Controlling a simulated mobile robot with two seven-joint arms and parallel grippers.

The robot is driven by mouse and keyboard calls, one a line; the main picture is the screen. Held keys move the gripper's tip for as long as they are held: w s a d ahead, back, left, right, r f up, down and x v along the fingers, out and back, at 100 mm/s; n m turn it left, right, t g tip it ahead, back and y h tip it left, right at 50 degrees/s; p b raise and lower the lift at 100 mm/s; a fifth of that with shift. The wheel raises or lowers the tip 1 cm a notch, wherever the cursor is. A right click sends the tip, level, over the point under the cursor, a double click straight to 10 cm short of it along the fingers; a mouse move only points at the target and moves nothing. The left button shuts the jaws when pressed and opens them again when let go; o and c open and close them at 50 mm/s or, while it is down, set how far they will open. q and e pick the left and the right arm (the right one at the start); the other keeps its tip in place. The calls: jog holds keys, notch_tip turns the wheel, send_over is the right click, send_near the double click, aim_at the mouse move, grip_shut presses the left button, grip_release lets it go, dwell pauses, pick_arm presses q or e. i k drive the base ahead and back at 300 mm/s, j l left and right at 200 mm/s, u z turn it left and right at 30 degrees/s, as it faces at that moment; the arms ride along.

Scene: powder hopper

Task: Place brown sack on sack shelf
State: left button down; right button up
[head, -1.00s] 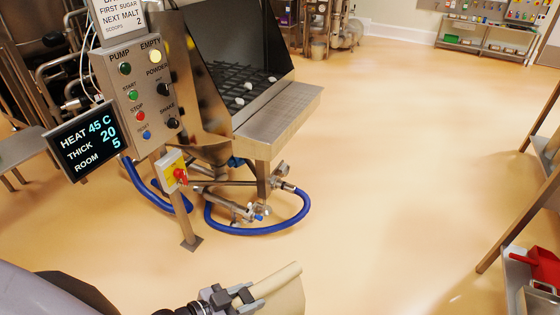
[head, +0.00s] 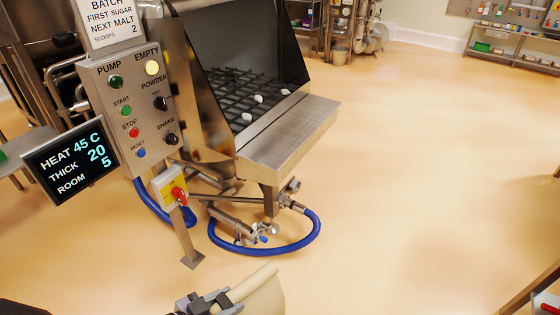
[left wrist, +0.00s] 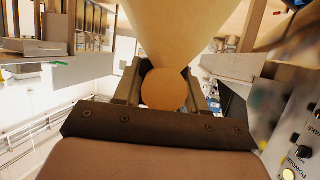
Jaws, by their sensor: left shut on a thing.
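A tan-brown sack (head: 262,297) shows at the bottom edge of the head view, partly cut off. My left gripper (head: 226,300) is shut on it, and the sack is held above the floor. In the left wrist view the two fingers (left wrist: 163,88) clasp a narrow part of the sack, and its pale wider body (left wrist: 180,30) extends beyond them. My right gripper is not in view. I cannot identify the sack shelf for sure in these frames.
The steel hopper (head: 285,145) with its grate stands ahead, beside the control panel (head: 133,108). A blue hose (head: 262,250) loops on the floor below it. A bench corner with a red item (head: 545,305) is at lower right. The floor (head: 420,170) between is clear.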

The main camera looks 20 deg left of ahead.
aim_at(288, 131)
jog(key=i+u, duration=0.4)
jog(key=i+l+u, duration=0.2)
jog(key=u, duration=0.2)
jog(key=i+l+u, duration=0.4)
jog(key=i+j, duration=0.05)
jog(key=j, duration=0.05)
